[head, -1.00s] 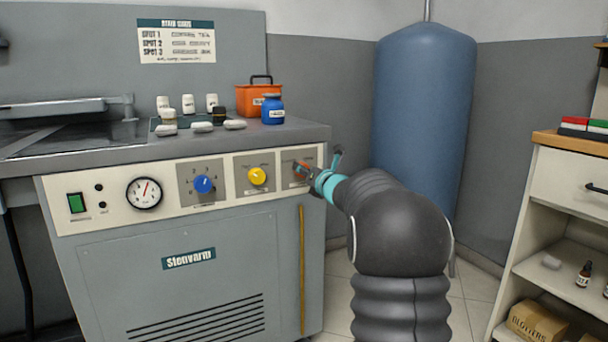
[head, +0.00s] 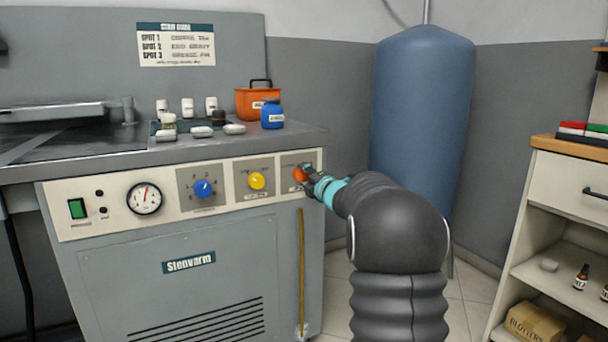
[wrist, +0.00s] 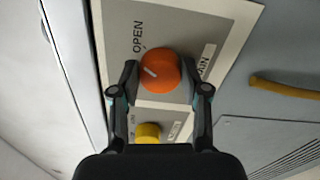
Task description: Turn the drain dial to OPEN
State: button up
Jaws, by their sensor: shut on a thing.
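The drain dial is an orange round knob (head: 300,174) at the right end of the machine's cream control panel. In the wrist view the drain dial (wrist: 160,72) shows a short white pointer line on its upper-left part. The word OPEN is printed above and left of it, and a partly covered label ending in "AIN" is at its right. My gripper (wrist: 162,82) is shut on the dial, one finger on each side. In the head view my gripper (head: 308,178) is small and partly covers the dial's right side.
A yellow knob (head: 257,180) and a blue knob (head: 203,188) sit left of the dial. A blue tank (head: 425,110) stands behind my arm, and a shelf unit (head: 570,190) at right.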

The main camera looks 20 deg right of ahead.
jog(key=shift+r+m+p, duration=0.1)
jog(key=shift+m+p, duration=0.25)
jog(key=shift+m, duration=0.75)
jog(key=o, duration=1.1)
jog(key=s, duration=1.2)
jog(key=shift+d, duration=0.2)
